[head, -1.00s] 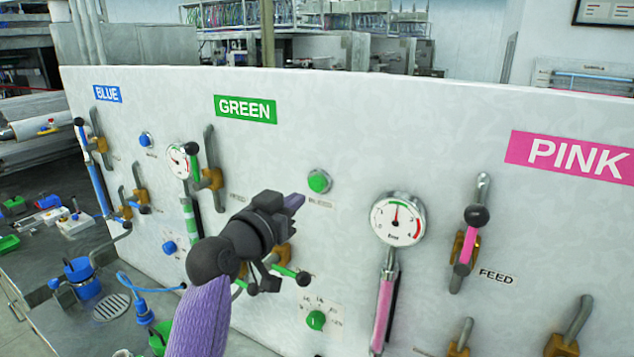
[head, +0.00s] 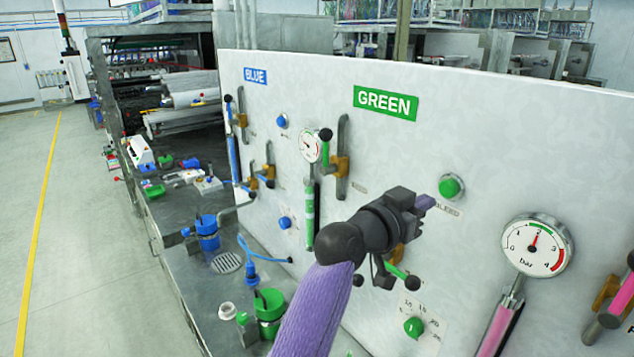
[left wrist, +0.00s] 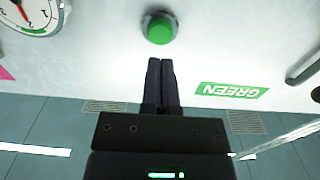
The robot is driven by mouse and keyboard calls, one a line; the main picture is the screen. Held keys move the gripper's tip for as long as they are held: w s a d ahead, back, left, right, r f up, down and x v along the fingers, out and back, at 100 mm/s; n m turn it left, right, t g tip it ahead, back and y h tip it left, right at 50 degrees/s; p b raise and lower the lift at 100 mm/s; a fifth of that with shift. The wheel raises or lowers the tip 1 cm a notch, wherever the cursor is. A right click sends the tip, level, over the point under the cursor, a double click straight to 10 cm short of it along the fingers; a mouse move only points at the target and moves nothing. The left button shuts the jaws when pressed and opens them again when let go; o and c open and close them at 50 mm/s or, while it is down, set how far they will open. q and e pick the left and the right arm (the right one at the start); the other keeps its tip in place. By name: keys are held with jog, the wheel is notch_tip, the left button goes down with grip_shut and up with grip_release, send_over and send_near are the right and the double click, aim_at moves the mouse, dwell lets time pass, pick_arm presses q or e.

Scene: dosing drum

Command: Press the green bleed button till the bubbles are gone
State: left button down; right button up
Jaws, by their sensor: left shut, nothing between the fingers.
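The green bleed button (head: 450,187) sits in a metal ring on the white panel, right of and below the GREEN sign (head: 386,103). It also shows in the left wrist view (left wrist: 159,29), just beyond my fingertips. My left gripper (head: 428,202) is shut and empty, its tips pointing at the panel a little left of and below the button in the head view. The tips look apart from the button. A sight tube with green liquid (head: 309,207) stands under the small gauge (head: 311,146); bubbles are too small to tell. My right gripper is not in view.
A large pressure gauge (head: 535,247) is right of the button. Green-handled valves and a green selector knob (head: 413,326) lie below my gripper. A bench (head: 170,212) with blue and green cups runs along the panel's left. The panel around the button is clear.

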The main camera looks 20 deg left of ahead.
aim_at(442, 189)
pick_arm(q)
jog(key=shift+w+d, duration=0.1)
jog(key=shift+w, duration=0.05)
jog(key=shift+b+x, duration=1.35)
jog(key=shift+x, duration=0.55)
jog(key=shift+w+f, duration=0.1)
jog(key=shift+w+a+b, duration=0.15)
jog(key=shift+a+b, duration=0.1)
jog(key=shift+b, duration=0.4)
